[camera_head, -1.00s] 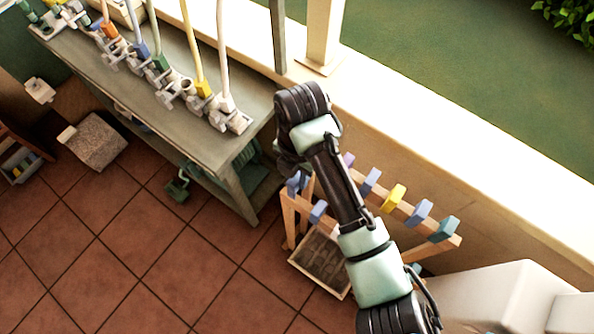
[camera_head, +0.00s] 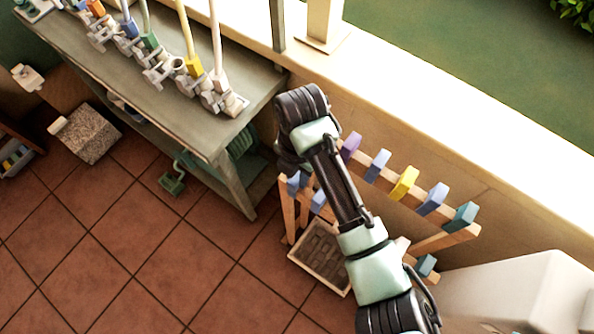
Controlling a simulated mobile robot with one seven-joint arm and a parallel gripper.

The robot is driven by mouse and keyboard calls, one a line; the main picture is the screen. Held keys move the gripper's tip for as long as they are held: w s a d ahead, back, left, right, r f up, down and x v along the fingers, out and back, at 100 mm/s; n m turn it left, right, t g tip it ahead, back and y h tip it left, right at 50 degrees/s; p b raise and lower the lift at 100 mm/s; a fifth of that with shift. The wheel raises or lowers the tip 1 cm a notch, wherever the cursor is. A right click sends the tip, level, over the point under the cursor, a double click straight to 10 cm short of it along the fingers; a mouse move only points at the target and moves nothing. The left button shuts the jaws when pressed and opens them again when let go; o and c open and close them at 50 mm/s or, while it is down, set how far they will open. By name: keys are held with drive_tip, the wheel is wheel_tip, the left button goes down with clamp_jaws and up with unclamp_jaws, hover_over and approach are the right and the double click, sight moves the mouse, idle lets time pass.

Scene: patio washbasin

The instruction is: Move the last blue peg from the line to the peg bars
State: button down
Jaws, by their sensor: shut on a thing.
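My gripper (camera_head: 292,170) hangs under the bent end of my arm, mostly hidden by the wrist. It is shut on a blue peg (camera_head: 293,183), which shows just below the wrist at the left end of the near peg bar. I cannot tell whether this peg touches the bar. The wooden peg bars (camera_head: 446,238) stand below the wall. The far bar carries a purple peg (camera_head: 350,147), a blue peg (camera_head: 377,165), a yellow peg (camera_head: 404,183), another blue peg (camera_head: 432,199) and a teal peg (camera_head: 461,217). The near bar carries a blue peg (camera_head: 318,200) and a teal-blue peg (camera_head: 425,265). No line is in view.
A grey-green bench (camera_head: 170,115) with several fittings and coloured tubes stands at upper left. A pale ledge (camera_head: 440,130) runs behind the peg bars. A shallow tray (camera_head: 307,262) lies beneath them. A white block-like unit (camera_head: 520,300) stands at lower right. The tiled floor at lower left is clear.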

drive_tip(key=shift+f, duration=0.35)
drive_tip(key=c, duration=0.6)
unclamp_jaws()
drive_tip(key=shift+r, duration=0.1)
wheel_tip(320, 180, up, 8)
drive_tip(key=p, duration=0.7)
drive_tip(key=shift+a, duration=0.1)
